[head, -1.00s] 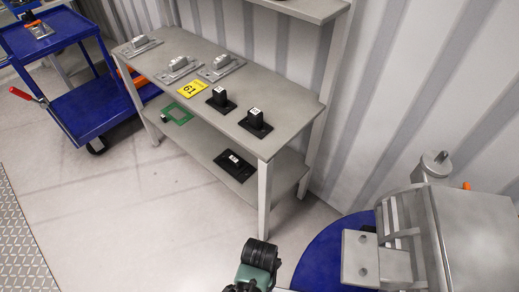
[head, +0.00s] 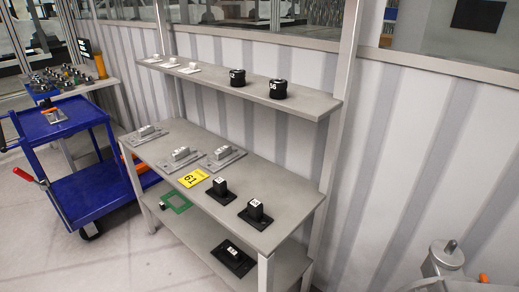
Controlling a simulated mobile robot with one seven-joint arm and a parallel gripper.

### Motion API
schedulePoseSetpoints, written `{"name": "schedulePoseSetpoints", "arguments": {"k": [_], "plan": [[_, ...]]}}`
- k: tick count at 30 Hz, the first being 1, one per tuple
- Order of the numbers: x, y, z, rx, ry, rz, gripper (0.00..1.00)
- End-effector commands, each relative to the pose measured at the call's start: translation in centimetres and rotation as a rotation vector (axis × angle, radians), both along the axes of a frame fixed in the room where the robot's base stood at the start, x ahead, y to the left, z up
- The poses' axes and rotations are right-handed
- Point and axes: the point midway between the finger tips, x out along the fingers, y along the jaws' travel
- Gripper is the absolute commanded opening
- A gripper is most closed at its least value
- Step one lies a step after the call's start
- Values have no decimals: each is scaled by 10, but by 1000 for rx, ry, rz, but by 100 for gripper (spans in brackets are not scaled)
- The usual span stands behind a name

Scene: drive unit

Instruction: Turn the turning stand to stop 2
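Only the top of a grey metal assembly (head: 446,262) shows at the bottom right edge of the head view.
A grey shelf bench (head: 283,222) stands in the middle, holding grey and black numbered parts and a yellow tag (head: 193,178). A blue cart (head: 67,121) with a red handle stands left. A ribbed wall (head: 420,140) runs behind. Floor shows at the lower left.

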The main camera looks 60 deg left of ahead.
Motion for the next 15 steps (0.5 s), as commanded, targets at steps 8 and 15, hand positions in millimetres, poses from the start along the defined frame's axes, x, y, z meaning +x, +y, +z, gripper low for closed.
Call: {"name": "schedulePoseSetpoints", "arguments": {"k": [8,15], "plan": [[0,0,0,0,0,0,0],[0,0,0,0,1,0,0]]}}
